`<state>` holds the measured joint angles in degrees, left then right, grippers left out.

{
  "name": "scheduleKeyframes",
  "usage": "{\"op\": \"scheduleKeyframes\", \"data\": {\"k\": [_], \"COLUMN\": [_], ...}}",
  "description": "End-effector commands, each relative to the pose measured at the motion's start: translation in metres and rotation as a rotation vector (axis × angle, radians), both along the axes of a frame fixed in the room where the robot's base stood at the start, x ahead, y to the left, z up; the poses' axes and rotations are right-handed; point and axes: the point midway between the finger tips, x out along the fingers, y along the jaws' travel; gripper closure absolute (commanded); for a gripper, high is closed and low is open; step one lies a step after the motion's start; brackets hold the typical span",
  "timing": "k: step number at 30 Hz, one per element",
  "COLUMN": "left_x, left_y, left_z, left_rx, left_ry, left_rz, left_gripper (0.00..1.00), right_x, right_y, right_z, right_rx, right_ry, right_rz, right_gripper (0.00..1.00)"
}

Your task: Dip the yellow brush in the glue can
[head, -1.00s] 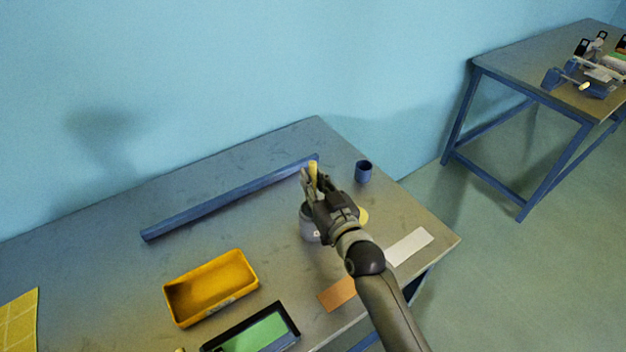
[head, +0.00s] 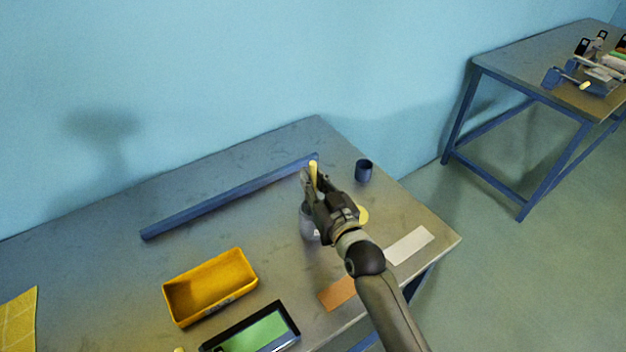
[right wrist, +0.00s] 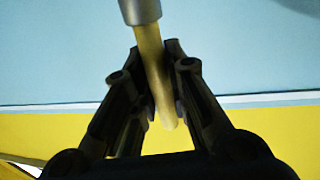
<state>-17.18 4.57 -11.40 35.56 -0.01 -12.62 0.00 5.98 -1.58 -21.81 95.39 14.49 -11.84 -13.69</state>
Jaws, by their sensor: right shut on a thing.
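My right gripper (head: 312,188) is shut on the yellow brush (head: 313,171), whose pale yellow handle shows between the fingers. In the right wrist view the fingers (right wrist: 158,85) hold the handle (right wrist: 151,50) from both sides, and a grey metal collar (right wrist: 140,10) shows at the top edge. The bristles are out of sight. The grey can (head: 308,224) stands on the table directly below and behind the gripper, which hides much of it. I cannot tell whether the brush reaches inside the can. My left gripper is not in view.
A dark blue cup (head: 364,171) stands right of the gripper, and a yellow disc (head: 362,215) lies beside it. A long blue bar (head: 225,198), a yellow tray (head: 170,300), a green-screened device (head: 262,333), an orange card (head: 338,292) and a white card (head: 410,246) lie around.

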Motion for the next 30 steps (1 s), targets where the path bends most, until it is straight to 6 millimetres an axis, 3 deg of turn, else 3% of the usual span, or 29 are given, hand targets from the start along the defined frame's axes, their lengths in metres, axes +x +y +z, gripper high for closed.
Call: {"op": "scheduleKeyframes", "data": {"k": [30], "left_x": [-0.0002], "left_y": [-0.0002], "left_z": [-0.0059], "left_rx": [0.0], "left_ry": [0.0], "left_rz": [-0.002], "left_gripper": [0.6], "right_x": [-0.0001], "right_y": [0.0], "right_z": [-0.0101], "right_rx": [-0.001], "right_ry": [0.002], "right_rz": [0.0], "right_gripper": [1.0]}}
